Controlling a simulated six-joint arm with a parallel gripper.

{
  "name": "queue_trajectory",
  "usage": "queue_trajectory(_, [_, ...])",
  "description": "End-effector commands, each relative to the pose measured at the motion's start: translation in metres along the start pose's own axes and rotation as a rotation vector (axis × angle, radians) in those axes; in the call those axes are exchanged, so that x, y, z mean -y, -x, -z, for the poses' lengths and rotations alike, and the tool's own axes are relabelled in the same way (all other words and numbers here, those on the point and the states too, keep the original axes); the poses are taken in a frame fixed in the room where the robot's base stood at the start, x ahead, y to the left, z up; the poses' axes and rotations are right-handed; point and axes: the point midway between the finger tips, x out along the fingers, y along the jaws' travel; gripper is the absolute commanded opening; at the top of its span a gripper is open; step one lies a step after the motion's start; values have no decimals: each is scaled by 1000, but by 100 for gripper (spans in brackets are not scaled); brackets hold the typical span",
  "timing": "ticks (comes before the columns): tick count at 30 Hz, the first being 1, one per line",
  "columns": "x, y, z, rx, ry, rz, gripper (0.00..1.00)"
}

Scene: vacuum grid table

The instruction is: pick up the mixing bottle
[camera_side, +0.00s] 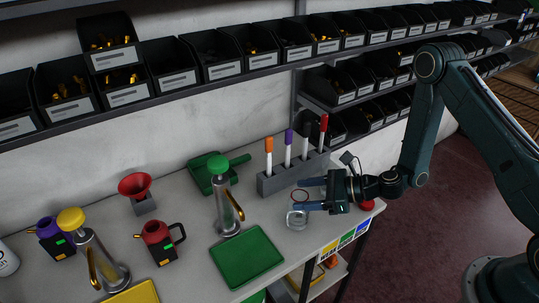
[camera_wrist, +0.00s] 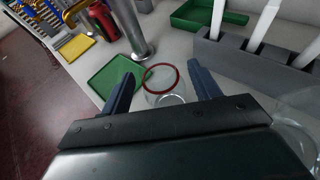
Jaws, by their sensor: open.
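A clear, see-through vessel with a thin red rim, which looks like the mixing bottle (camera_side: 297,219), stands on the light table near its right front edge. In the wrist view the vessel (camera_wrist: 163,98) is upright, with its red ring toward my fingertips. My gripper (camera_side: 300,194) is open and roughly level, pointing left in the side view. In the wrist view its two dark fingers (camera_wrist: 161,73) lie on either side of the vessel, with a gap showing. I see no contact. The clear wall is faint, and my gripper body hides its near lower part.
A grey holder (camera_side: 281,177) with several markers stands just behind my gripper. A green tray (camera_side: 247,258) lies to the left front, with a green-capped metal dispenser (camera_side: 226,200) behind it. A red ball (camera_side: 367,205) is by my wrist. Another clear object (camera_wrist: 304,135) is at the wrist view's right.

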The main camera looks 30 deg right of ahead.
Motion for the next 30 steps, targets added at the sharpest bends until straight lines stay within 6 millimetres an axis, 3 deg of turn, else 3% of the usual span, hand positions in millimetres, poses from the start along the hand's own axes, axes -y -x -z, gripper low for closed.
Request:
queue_trajectory(6, [0, -16, 0, 0, 0, -1, 62])
queue_trajectory(22, [0, -17, 0, 0, 0, 1, 62])
queue_trajectory(30, [0, -17, 0, 0, 0, 1, 11])
